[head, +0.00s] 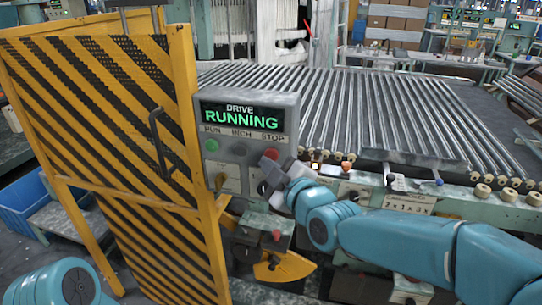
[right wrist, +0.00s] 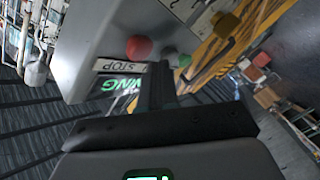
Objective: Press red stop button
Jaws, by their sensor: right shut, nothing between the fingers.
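The red stop button (head: 271,153) sits under the STOP label on the grey control panel (head: 290,108), whose green display reads DRIVE RUNNING. My right gripper (head: 268,164) is shut and empty, just below the button and partly overlapping that corner of the panel. In the right wrist view, the red button (right wrist: 138,47) shows round and uncovered beside the STOP label. The dark shut fingers (right wrist: 155,72) point at the panel close to it, slightly to the side. I cannot tell whether they touch. My left gripper is out of view; only a blue left arm link shows.
A green run button (head: 211,145) and a dark inch button (head: 239,149) sit left of the stop button. A yellow-black striped guard gate (head: 110,130) with a handle stands left of the panel. A roller conveyor (head: 370,105) lies behind and to the right.

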